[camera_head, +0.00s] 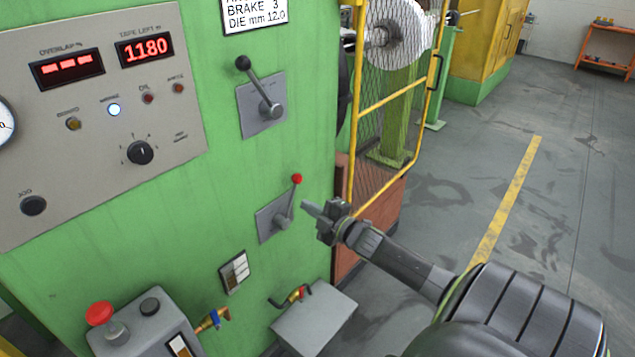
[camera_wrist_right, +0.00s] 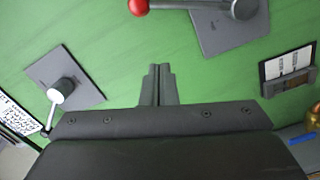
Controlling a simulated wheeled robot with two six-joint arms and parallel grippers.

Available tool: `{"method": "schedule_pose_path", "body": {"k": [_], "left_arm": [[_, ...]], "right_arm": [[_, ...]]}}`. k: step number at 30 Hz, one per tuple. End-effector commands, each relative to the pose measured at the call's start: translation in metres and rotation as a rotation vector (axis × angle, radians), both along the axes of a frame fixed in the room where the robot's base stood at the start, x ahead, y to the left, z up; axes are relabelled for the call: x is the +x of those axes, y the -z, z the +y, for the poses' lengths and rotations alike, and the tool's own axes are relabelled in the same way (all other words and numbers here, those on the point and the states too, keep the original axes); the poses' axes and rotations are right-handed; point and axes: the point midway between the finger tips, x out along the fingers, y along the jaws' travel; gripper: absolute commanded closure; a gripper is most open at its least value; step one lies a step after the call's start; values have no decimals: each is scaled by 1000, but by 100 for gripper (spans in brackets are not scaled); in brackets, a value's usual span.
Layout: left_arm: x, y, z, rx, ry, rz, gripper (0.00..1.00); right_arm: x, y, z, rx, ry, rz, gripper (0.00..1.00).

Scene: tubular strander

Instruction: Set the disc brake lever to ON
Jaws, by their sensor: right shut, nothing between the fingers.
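A lever with a red knob (camera_head: 297,180) stands on a small grey plate (camera_head: 266,221) on the green machine face, its arm pointing up and slightly right. A second lever with a black knob (camera_head: 243,63) sits higher on its own grey plate (camera_head: 250,110), tilted up-left. No readable label tells which is the disc brake lever. My right gripper (camera_head: 309,207) is shut and empty, just right of the red-knob lever, apparently apart from it. The right wrist view shows its closed fingers (camera_wrist_right: 158,85) before green panel, with the red knob (camera_wrist_right: 138,6) above. My left gripper is out of view.
A yellow mesh guard (camera_head: 385,100) stands right of the green face. A control panel (camera_head: 100,110) with displays is at left. Below are a red mushroom button (camera_head: 99,313), small valves (camera_head: 297,295) and a grey box (camera_head: 314,318). Open floor lies right.

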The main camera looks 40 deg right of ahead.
Motion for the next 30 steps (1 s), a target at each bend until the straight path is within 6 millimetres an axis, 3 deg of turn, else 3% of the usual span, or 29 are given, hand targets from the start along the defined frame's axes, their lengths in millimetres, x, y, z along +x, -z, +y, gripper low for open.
{"method": "schedule_pose_path", "body": {"k": [11, 30], "left_arm": [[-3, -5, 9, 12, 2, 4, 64], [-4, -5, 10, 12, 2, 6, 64]], "right_arm": [[-23, -1, -1, 0, 0, 1, 100], [-25, -1, -1, 0, 0, -1, 100]]}}
